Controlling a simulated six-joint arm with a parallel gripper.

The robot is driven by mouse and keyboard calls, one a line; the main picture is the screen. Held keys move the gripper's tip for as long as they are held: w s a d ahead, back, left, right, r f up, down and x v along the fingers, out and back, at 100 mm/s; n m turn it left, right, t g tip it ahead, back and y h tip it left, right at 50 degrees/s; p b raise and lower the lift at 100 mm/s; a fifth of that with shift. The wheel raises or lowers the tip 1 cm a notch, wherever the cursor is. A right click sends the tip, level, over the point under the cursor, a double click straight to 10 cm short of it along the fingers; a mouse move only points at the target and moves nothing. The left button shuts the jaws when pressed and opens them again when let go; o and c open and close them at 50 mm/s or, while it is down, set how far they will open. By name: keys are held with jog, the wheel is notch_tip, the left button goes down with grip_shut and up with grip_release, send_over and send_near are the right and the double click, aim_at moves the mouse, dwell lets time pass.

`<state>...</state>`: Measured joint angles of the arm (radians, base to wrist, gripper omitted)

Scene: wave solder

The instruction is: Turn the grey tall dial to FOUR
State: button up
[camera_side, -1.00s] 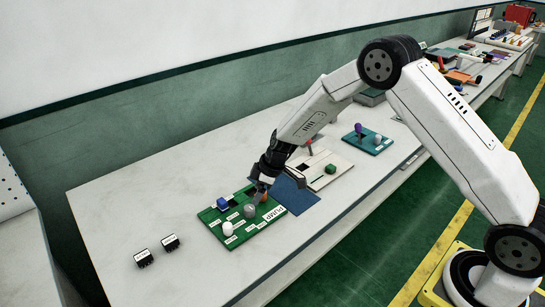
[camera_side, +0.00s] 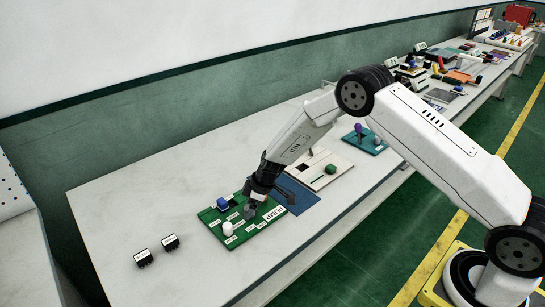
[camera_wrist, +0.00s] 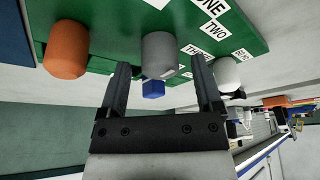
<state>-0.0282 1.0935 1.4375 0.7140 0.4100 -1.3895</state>
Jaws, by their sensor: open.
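The grey tall dial (camera_wrist: 160,52) is a cylinder on the green PUMP panel (camera_side: 212,220). In the wrist view it stands between the two fingers of my gripper (camera_wrist: 162,68), with gaps on both sides. My gripper (camera_side: 249,211) is open and low over the panel in the side view, where it hides most of the dial. Labels ONE, TWO (camera_wrist: 214,30) and part of THREE show near the dial in the wrist view; FOUR is not readable. I cannot tell which label the dial points to.
An orange knob (camera_wrist: 66,50), a blue knob (camera_wrist: 153,89) and a white knob (camera_wrist: 227,72) share the panel close around the dial. A cream panel (camera_side: 314,178) with a green knob lies behind. Two black labelled blocks (camera_side: 145,257) sit at left.

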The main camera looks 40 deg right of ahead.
jog(key=shift+w+a+f, duration=0.1)
jog(key=shift+a+f, duration=0.05)
jog(key=shift+f, duration=0.35)
jog(key=shift+c, duration=0.3)
grip_shut()
